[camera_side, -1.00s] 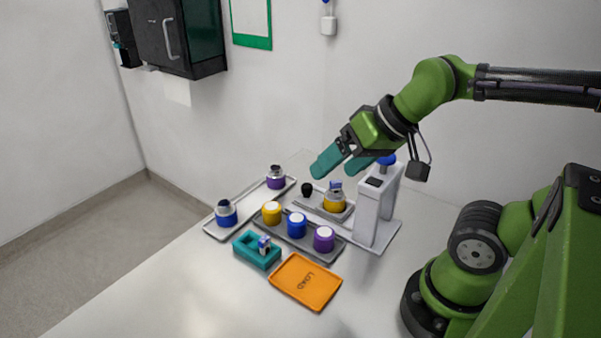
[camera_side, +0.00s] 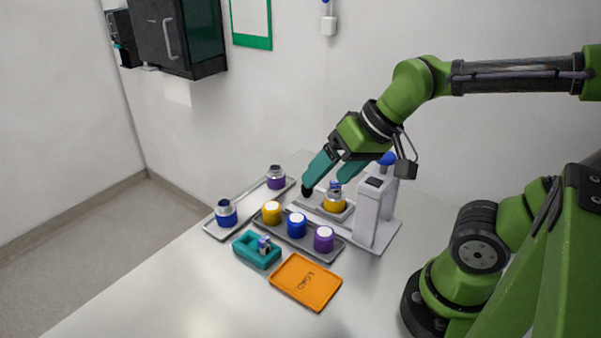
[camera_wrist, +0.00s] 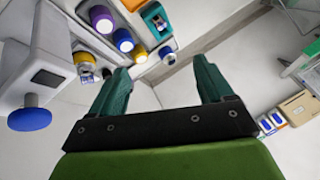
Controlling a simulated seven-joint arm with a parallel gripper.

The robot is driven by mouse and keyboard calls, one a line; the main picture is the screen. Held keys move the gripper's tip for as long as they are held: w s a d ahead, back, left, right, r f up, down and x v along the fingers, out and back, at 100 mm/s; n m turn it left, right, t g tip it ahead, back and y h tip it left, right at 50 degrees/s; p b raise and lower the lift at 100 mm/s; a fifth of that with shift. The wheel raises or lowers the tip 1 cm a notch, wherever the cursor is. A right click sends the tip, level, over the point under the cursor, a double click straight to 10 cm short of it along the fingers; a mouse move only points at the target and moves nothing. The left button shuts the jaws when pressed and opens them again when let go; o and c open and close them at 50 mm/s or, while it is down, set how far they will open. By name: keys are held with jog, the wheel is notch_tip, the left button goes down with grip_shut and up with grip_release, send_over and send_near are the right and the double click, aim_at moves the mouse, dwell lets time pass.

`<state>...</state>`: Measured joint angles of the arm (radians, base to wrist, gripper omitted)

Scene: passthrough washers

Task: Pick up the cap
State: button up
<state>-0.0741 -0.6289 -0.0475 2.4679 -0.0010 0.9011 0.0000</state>
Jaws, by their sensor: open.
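I cannot tell which object is the cap. Short yellow (camera_side: 271,213), blue (camera_side: 297,225) and purple (camera_side: 323,239) pieces with white tops stand in a row on a grey tray (camera_side: 337,257). A yellow jar (camera_side: 334,202) with a small blue-and-white piece on top (camera_side: 335,187) stands on the base of a press-like fixture (camera_side: 367,214). My gripper (camera_side: 326,178) has its teal fingers apart and empty, pointing down over that fixture, close to the yellow jar. In the wrist view, nothing is between the fingertips (camera_wrist: 163,70).
A long tray (camera_side: 245,207) at the left holds a blue jar (camera_side: 226,214) and a purple jar (camera_side: 276,178). A teal holder (camera_side: 250,251) with a small piece and an orange LOAD tray (camera_side: 306,282) lie in front. The fixture's upright and blue knob (camera_wrist: 30,114) stand close by.

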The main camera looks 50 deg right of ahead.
jog(key=w+f+m+g, duration=0.2)
jog(key=w+m+g, duration=0.1)
jog(key=w+m, duration=0.3)
jog(key=m+g+h, duration=0.2)
jog(key=m+g, duration=0.1)
jog(key=m, duration=2.2)
send_over(271, 206)
notch_tip(271, 206, down, 3)
jog(key=f, duration=1.1)
jog(key=shift+w+d, duration=0.2)
jog(key=shift+d, duration=0.05)
jog(key=shift+s+a+f, duration=0.1)
jog(key=shift+f, duration=1.25)
jog(key=shift+s+a+f, duration=0.1)
jog(key=shift+f, duration=1.25)
jog(key=shift+c, duration=0.5)
